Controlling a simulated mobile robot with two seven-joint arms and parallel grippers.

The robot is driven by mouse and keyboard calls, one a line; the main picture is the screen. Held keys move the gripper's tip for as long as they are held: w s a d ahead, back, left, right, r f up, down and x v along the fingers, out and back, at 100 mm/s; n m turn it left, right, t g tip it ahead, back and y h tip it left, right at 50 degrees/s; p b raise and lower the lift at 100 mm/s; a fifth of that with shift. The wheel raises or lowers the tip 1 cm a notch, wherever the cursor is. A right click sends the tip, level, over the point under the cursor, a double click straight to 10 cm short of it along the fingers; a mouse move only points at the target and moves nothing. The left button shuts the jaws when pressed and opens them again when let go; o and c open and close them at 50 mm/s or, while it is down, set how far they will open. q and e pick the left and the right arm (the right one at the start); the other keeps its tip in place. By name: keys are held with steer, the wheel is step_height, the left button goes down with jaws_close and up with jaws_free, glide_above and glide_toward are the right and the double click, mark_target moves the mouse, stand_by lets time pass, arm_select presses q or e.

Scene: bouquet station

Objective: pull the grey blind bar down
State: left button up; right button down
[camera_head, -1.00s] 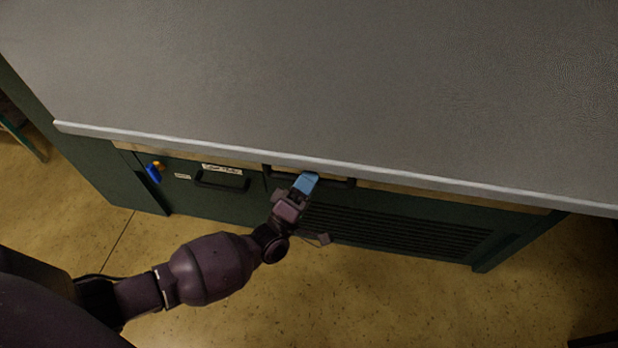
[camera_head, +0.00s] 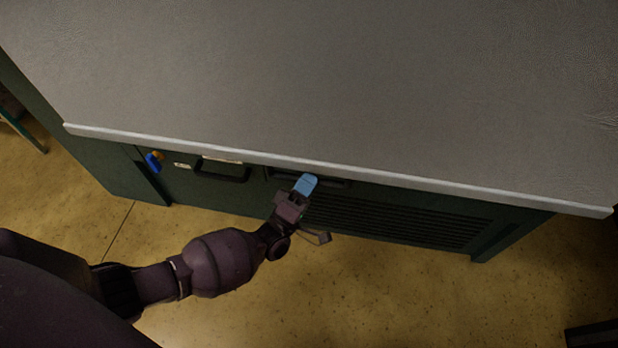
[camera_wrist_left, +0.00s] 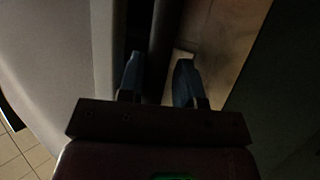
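The grey blind bar (camera_head: 335,183) shows as a dark horizontal bar just under the worktop's front edge, right of the label-topped handle. In the left wrist view the dark bar (camera_wrist_left: 166,30) runs lengthwise down between my left gripper's fingers. My left gripper (camera_head: 306,183) has blue fingers at the bar, covering part of it. In the left wrist view its fingers (camera_wrist_left: 158,80) stand apart on either side of the bar, with a light gap showing beside the right finger. Contact with the bar is hard to tell in the dim light. My right gripper is out of view.
The grey worktop (camera_head: 340,85) overhangs just above the bar. A dark handle (camera_head: 221,175) and a blue-and-yellow item (camera_head: 154,162) are on the green cabinet front to the left. A slatted vent (camera_head: 395,222) lies below right. The floor in front is free.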

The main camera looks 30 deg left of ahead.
arm_select(q)
steer(key=shift+r, duration=0.1)
stand_by(0.3)
steer(key=v, duration=1)
steer(key=shift+s+f, duration=0.2)
steer(key=shift+s, duration=0.15)
steer(key=shift+a, duration=0.15)
